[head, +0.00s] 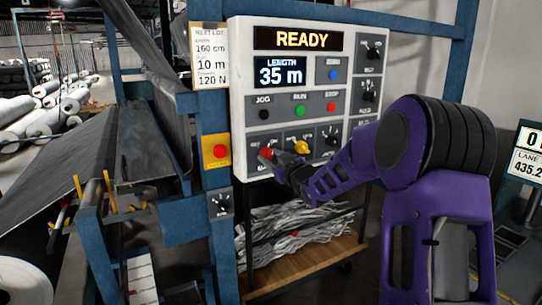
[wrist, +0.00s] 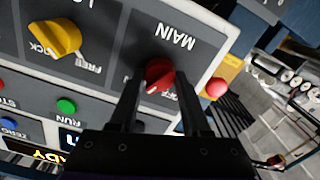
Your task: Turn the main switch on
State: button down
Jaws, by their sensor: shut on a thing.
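The main switch (head: 265,153) is a red rotary knob at the lower left of the control panel (head: 240,100). In the wrist view the red knob (wrist: 158,72) sits below the upside-down word MAIN, with a pale mark on its lower side near partly hidden lettering that looks like OFF. My gripper (head: 279,162) reaches in from the right. In the wrist view the fingers of my gripper (wrist: 159,78) stand on either side of the knob and are shut on it. Part of the knob and its labels are hidden by the fingers.
The yellow knob (head: 302,146) is close to the right of the main switch. A red emergency button (head: 220,151) on a yellow plate stands to the left. The panel display (head: 298,39) reads READY. A shelf of grey strips (head: 290,235) lies below.

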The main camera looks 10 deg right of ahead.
jog(key=shift+m+p, duration=0.45)
jog(key=shift+m, duration=1.25)
jog(key=shift+c, duration=1.8)
grip_release()
jog(key=v, duration=1.7)
jog(key=shift+s, duration=0.2)
jog(key=shift+w+r, duration=0.1)
